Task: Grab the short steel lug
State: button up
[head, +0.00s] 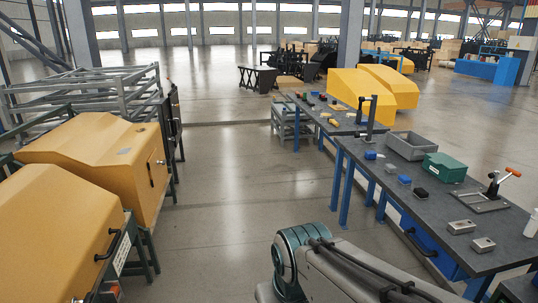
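Two small grey metal blocks lie near the front edge of the workbench (393,188) at right: one grey block (461,227) and, nearer, another grey block (483,245). Each shows a small mark or hole on top. I cannot tell whether either is the short steel lug, or which is shorter. My arm shows at the bottom centre, left of the bench. My gripper is out of view.
On the bench stand a toggle clamp with an orange handle (513,172), a green box (445,167), a grey tray (410,148) and small blue pieces (405,180). A white bottle (532,224) is at the right edge. Yellow cabinets (95,160) stand left; the middle floor is clear.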

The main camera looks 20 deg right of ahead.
aim_at(481, 244)
jog(key=z, duration=0.45)
jog(key=i, duration=1.35)
jog(key=z, duration=1.85)
jog(key=i, duration=0.85)
jog(key=z, duration=0.9)
jog(key=i, duration=0.25)
jog(key=z, duration=0.05)
